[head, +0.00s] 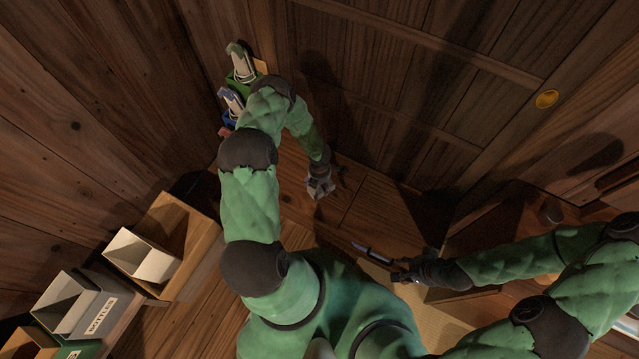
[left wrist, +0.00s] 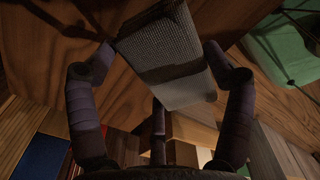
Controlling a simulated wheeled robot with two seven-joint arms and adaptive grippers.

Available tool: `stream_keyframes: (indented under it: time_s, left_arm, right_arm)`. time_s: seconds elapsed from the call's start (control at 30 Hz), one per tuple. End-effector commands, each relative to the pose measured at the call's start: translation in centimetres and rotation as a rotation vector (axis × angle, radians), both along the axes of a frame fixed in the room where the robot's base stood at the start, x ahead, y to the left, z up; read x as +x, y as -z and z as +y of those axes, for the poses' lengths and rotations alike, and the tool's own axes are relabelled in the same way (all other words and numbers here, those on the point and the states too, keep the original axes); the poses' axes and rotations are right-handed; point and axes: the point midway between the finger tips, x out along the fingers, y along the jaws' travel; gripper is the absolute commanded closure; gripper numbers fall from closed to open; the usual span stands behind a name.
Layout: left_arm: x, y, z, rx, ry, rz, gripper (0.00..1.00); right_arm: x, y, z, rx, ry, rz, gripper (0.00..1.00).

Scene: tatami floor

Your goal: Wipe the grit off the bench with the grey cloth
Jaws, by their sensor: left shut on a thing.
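My left gripper (head: 320,187) is above the brown wooden bench (head: 365,205) in the middle of the head view. In the left wrist view its fingers (left wrist: 160,62) are shut on the grey cloth (left wrist: 172,50), a woven-looking, block-shaped piece. In the head view only a small grey patch shows at the fingertips. I cannot tell whether the cloth touches the wood. I cannot make out any grit. My right gripper (head: 408,272) is at the lower right, with a dark, slim piece at its tip. I cannot tell whether it is open or shut.
A green bottle-like thing (head: 240,62) and a blue and white one (head: 231,101) stand beyond my left forearm. A white bin (head: 145,258) and a grey bin marked "BOTTLES" (head: 72,303) are at the left. Wooden panels with a gold disc (head: 547,99) rise behind.

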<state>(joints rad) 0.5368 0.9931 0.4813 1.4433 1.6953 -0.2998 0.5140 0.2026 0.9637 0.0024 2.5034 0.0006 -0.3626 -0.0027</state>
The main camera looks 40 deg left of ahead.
Motion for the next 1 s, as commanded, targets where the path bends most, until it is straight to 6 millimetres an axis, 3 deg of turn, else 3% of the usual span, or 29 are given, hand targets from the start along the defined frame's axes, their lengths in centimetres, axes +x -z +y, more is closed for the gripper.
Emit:
stream_keyframes:
  time_s: [0.37, 0.77, 1.0]
  left_arm:
    - [0.0, -0.4, 0.0, 0.000, 0.000, 0.000, 0.49]
    - [0.0, -3.3, 0.0, 0.000, 0.000, 0.000, 0.49]
    - [0.0, -3.3, 0.0, -0.001, 0.000, 0.001, 0.49]
  right_arm:
    - [0.0, -0.3, 0.0, 0.000, 0.000, 0.000, 0.60]
    - [0.0, -2.8, 0.0, 0.000, 0.000, 0.000, 0.60]
    - [0.0, -2.8, 0.0, 0.000, 0.000, 0.000, 0.60]
